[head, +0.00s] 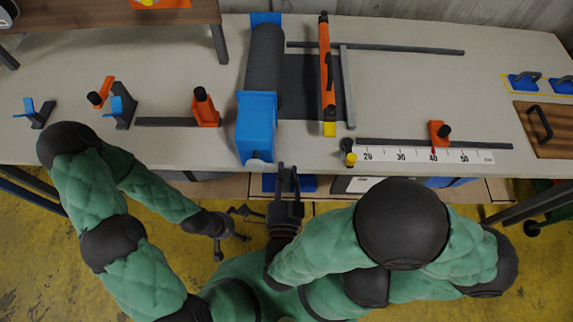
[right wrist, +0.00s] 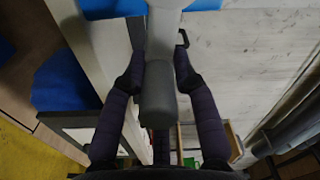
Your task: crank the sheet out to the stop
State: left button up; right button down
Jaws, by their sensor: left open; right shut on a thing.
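The dark sheet (head: 299,85) shows as a short stretch right of its dark roll (head: 265,58). Its right end lies by an orange bar (head: 325,60) and a grey bar (head: 347,85). A blue housing (head: 256,125) stands at the roll's near end, with a pale crank part (head: 259,157) at the table edge. My right gripper (head: 288,172) is shut on the grey crank handle (right wrist: 158,95), below a pale crank arm (right wrist: 163,35). An orange stop (head: 438,133) sits on the near rail, around 40 on the scale. My left gripper (head: 243,223) is open, off the table front.
A white scale (head: 420,155) runs along the near edge, with a yellow pointer (head: 350,159) left of the 20. Orange and blue fixtures (head: 205,108) stand left. A wooden board (head: 545,125) with a handle lies right. The middle right tabletop is clear.

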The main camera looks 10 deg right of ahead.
jog(key=shift+f+m+b, duration=0.55)
jog(key=shift+f+m, duration=0.05)
jog(key=shift+f, duration=0.1)
jog(key=shift+a+f+m+b, duration=0.15)
jog(key=shift+f+m+b, duration=0.3)
jog(key=shift+m+b, duration=0.2)
jog(key=c, duration=1)
grip_release()
jog(key=shift+w, duration=0.1)
jog(key=shift+a+r, duration=0.1)
jog(key=shift+r, duration=0.05)
jog(key=shift+m, duration=0.25)
notch_tip(320, 180, up, 10)
